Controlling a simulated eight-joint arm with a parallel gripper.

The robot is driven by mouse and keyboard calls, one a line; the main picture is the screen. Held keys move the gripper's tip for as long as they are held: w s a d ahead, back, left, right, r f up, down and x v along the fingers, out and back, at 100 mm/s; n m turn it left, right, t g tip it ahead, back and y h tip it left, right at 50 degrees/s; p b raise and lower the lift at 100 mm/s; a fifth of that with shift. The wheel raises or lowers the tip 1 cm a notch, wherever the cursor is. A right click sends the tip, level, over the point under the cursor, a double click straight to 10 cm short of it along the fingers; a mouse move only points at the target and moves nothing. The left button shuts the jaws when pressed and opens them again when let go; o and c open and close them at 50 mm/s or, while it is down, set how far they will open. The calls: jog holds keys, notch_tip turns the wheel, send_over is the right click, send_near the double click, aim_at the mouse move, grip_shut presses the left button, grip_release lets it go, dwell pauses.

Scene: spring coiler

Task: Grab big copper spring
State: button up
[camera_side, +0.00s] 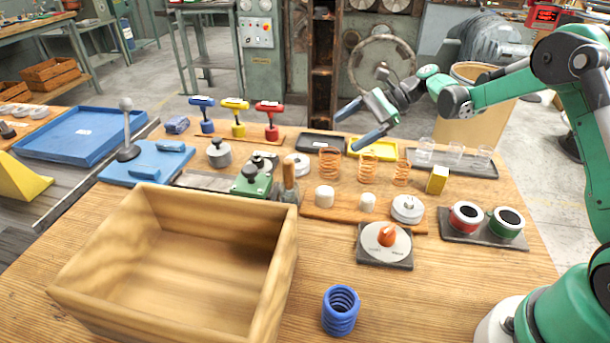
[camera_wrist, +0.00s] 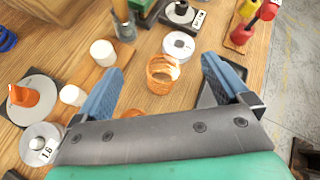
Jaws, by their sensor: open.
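Three copper springs stand in a row on the workbench in the side view. The leftmost and largest is the big copper spring (camera_side: 330,163); the middle one (camera_side: 368,169) and the smallest one (camera_side: 401,172) stand to its right. My gripper (camera_side: 347,131) is open and empty, in the air above the springs. In the wrist view, the big copper spring (camera_wrist: 162,74) shows upright between the two blue fingers of my gripper (camera_wrist: 162,64), apart from both.
A white disc (camera_wrist: 178,45) sits close beside the big spring. White cylinders (camera_side: 325,196) stand in front of it, and black (camera_side: 320,141) and yellow-edged trays (camera_side: 372,148) lie behind. A large wooden box (camera_side: 270,270) fills the front left. A blue spring (camera_side: 341,311) stands at the front.

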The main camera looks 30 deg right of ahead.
aim_at(331, 152)
jog(key=d+f+m+y, duration=0.2)
jog(key=f, duration=0.1)
jog(key=shift+w, duration=0.1)
jog(key=shift+f, duration=0.2)
jog(key=shift+x, duration=2.7)
jog(key=c, duration=1.4)
jog(key=shift+o, duration=0.2)
jog(key=shift+r, duration=0.15)
